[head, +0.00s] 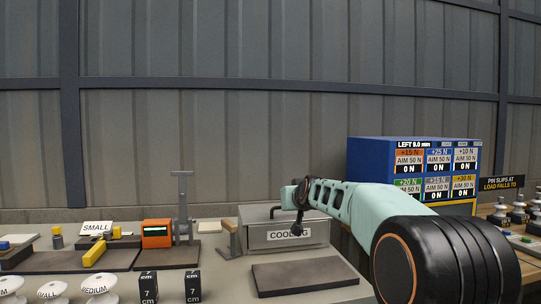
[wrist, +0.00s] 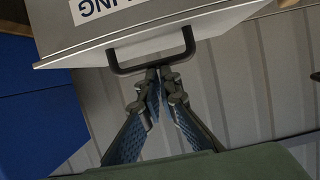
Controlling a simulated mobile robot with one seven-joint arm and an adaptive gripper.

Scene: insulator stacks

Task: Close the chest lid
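The chest is a grey metal box (head: 314,232) labelled COOLING, on the bench right of centre in the head view. Its pale front edge and dark bar handle (wrist: 122,70) show large in the wrist view. The lid's angle is hard to tell. My gripper (wrist: 158,72) has its two blue-padded fingers converging, with the tips together at the middle of the handle bar. I cannot tell whether the bar is between the tips or just beyond them. In the head view my gripper (head: 299,222) hangs small and dark at the chest's front, partly hidden by my arm.
A dark flat pad (head: 305,277) lies in front of the chest. A wooden-topped post (head: 231,236) stands close on its left, with an orange device (head: 157,233) further left. A blue panel box (head: 365,160) with force labels stands behind my arm. Black 7 cm blocks (head: 193,286) stand front left.

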